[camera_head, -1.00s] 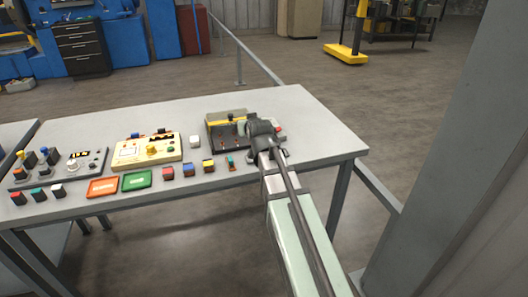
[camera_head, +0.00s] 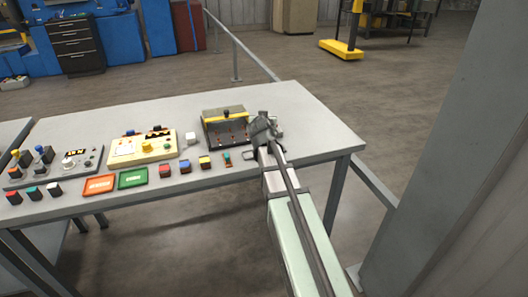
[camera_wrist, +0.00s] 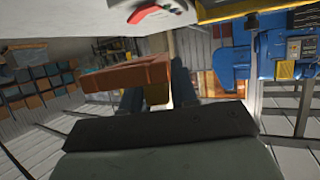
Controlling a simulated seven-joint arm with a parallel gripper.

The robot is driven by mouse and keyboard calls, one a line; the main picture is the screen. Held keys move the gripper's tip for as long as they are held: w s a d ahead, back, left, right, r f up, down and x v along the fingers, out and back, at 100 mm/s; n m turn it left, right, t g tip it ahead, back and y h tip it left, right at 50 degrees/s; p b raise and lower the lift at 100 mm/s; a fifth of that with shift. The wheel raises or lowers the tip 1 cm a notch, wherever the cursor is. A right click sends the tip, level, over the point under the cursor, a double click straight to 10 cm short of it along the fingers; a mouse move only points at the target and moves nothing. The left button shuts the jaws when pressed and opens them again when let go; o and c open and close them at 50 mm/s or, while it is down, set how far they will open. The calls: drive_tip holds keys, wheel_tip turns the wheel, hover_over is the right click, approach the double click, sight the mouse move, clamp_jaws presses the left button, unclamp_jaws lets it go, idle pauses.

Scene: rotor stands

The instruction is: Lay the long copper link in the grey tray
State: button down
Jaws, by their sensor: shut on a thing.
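My gripper (camera_head: 264,130) is above the right part of the table, just right of the black box with a yellow bar (camera_head: 222,113). In the wrist view my gripper (camera_wrist: 157,92) is shut on the copper link (camera_wrist: 118,77), a reddish-brown bar that sticks out to the left of the fingers. The link is not clear in the head view, where the gripper and arm cover that area. A small grey-rimmed shape (camera_head: 248,155) lies by the gripper's left side; I cannot tell whether it is the grey tray.
A cream panel (camera_head: 143,149) and a grey control panel (camera_head: 55,167) stand on the left of the table (camera_head: 310,135). Orange (camera_head: 99,185) and green (camera_head: 133,178) plates and several small coloured blocks line the front edge. The table's right end is clear.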

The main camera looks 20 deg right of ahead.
drive_tip(key=shift+f, duration=0.1)
drive_tip(key=shift+f, duration=4.7)
drive_tip(key=shift+f, duration=0.2)
drive_tip(key=c, duration=0.9)
unclamp_jaws()
drive_tip(key=shift+v, duration=3.8)
drive_tip(key=shift+c, duration=0.3)
